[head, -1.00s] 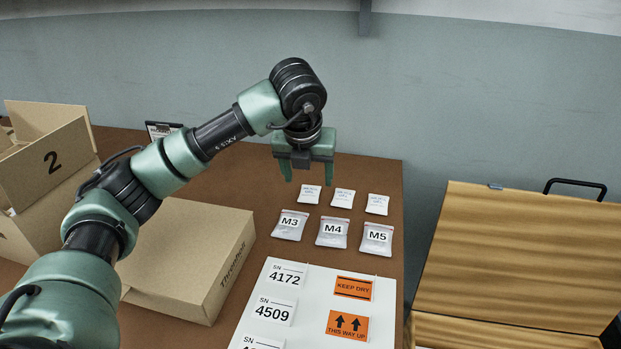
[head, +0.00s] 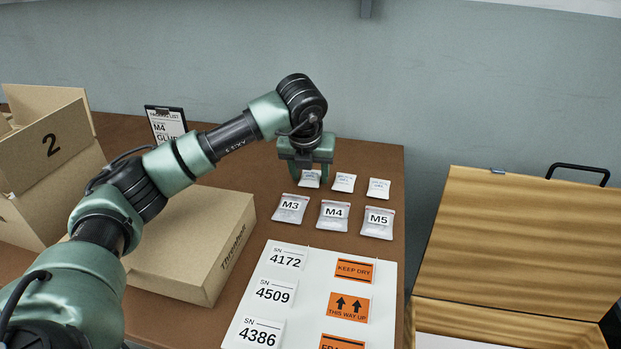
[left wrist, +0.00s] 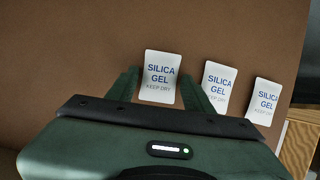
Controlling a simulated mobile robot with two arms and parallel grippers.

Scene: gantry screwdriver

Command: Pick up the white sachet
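Three small white silica gel sachets lie in a row at the back of the brown table. The left sachet (head: 310,179) is partly hidden by my left gripper (head: 309,173), which is lowered over it with its fingers pointing down. In the left wrist view, the same sachet (left wrist: 161,78) lies between the two open fingers (left wrist: 163,88). The middle sachet (head: 344,182) also shows in the left wrist view (left wrist: 216,86), close to one finger. The right sachet (head: 379,188) lies apart from the gripper and also shows in the left wrist view (left wrist: 264,101). My right gripper is out of view.
Bags marked M3 (head: 290,208), M4 (head: 333,215) and M5 (head: 377,222) lie in front of the sachets. A label sheet (head: 305,295) is nearer. Cardboard boxes (head: 195,240) stand left, a product list (head: 166,124) behind. An open wooden case (head: 515,240) is at right.

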